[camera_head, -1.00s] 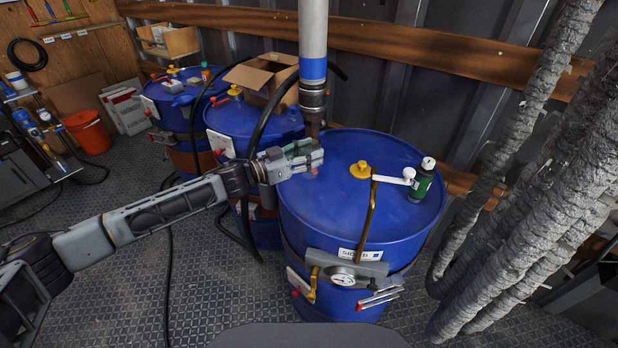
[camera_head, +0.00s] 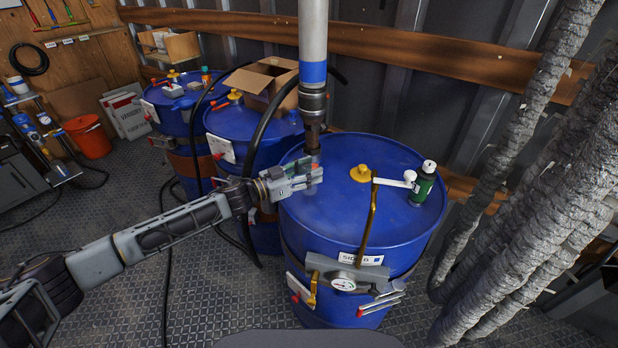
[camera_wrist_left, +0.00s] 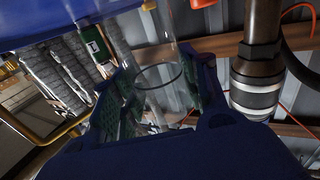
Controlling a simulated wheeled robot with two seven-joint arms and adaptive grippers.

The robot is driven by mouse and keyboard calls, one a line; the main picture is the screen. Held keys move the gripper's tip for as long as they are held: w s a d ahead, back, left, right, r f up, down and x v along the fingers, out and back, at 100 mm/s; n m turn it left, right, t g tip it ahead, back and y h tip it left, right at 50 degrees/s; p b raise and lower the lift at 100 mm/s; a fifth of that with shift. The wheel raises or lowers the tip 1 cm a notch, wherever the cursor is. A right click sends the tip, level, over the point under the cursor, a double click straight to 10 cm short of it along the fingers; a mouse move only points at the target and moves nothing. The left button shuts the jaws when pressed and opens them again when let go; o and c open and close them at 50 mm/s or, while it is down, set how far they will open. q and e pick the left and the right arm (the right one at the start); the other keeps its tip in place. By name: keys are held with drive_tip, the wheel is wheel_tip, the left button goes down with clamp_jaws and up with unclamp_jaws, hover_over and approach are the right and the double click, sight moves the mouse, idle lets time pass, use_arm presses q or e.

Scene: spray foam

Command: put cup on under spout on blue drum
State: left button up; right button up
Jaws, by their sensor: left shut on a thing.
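My left gripper (camera_head: 312,176) is shut on a clear, see-through cup. The cup (camera_wrist_left: 157,58) shows between the green finger pads in the left wrist view, with a dark ring around it; in the head view it is hard to make out. The gripper is at the left edge of the nearest blue drum (camera_head: 385,222), close to its top. The vertical grey spout pipe (camera_head: 313,35), with a blue band and dark nozzle, ends just above and behind the fingertips. The pipe nozzle (camera_wrist_left: 258,62) stands right of the cup in the wrist view. My right gripper is out of view.
The drum top holds a yellow cap (camera_head: 361,173), a white-handled lever (camera_head: 395,182) and a green bottle (camera_head: 424,186). Other blue drums (camera_head: 240,122) stand behind left, one with an open cardboard box (camera_head: 262,78). Grey wrapped pipes (camera_head: 545,210) hang at right.

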use_arm(q)
drive_tip(key=shift+f, duration=0.4)
drive_tip(key=shift+f+p, duration=0.25)
drive_tip(key=shift+p, duration=0.1)
drive_tip(key=shift+f, duration=0.35)
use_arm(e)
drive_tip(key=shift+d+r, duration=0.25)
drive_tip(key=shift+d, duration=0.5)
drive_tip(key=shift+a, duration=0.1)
